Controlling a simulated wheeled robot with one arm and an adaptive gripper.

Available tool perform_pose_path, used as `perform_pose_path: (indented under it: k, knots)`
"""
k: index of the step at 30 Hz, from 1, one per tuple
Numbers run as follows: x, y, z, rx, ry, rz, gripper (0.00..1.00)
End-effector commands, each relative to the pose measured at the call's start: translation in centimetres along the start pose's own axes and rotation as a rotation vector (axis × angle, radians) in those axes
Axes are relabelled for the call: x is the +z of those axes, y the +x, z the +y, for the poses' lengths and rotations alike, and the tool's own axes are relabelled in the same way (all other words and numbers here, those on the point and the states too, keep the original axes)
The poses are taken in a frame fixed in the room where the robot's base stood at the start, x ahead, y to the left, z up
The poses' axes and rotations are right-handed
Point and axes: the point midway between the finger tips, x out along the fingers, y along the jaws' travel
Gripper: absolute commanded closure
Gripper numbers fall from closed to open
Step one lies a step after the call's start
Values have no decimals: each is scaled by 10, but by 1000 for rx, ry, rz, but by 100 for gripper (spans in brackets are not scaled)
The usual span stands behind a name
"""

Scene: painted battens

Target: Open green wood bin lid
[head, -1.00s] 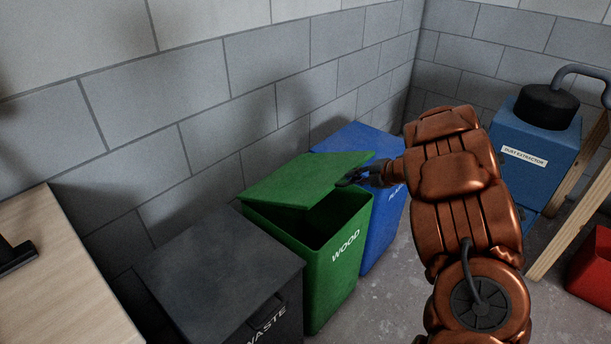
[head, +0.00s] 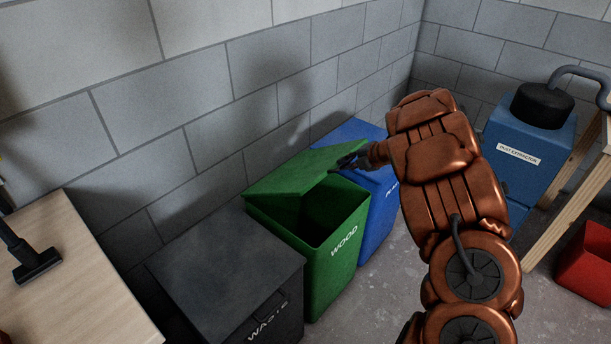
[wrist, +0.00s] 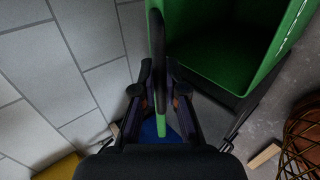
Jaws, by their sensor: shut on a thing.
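The green bin marked WOOD (head: 340,258) stands between a dark bin and a blue bin. Its green lid (head: 296,172) is tilted up toward the wall, and the dark inside of the bin shows below it. My gripper (head: 348,161) is at the lid's raised free edge and is shut on the lid. In the wrist view my gripper (wrist: 159,88) closes around a thin dark upright piece, with a green strip of the lid (wrist: 162,127) below it. The bin's open green inside (wrist: 222,55) shows there at the upper right.
The dark WASTE bin (head: 225,268) stands in front on the left, and the blue bin (head: 381,215) behind. A grey block wall (head: 190,85) runs close behind the bins. A wooden bench (head: 75,275) is at left; a blue dust extractor (head: 530,150) and red container (head: 588,262) are at right.

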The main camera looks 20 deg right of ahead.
Motion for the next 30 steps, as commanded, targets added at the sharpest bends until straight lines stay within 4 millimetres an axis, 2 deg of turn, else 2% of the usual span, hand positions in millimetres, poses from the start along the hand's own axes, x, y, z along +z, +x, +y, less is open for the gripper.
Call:
perform_pose_path:
  k: [10, 30]
  knots:
    - [0, -2, 2, -2, 0, 0, 100]
    - [0, -2, 45, -70, -3, 1, 100]
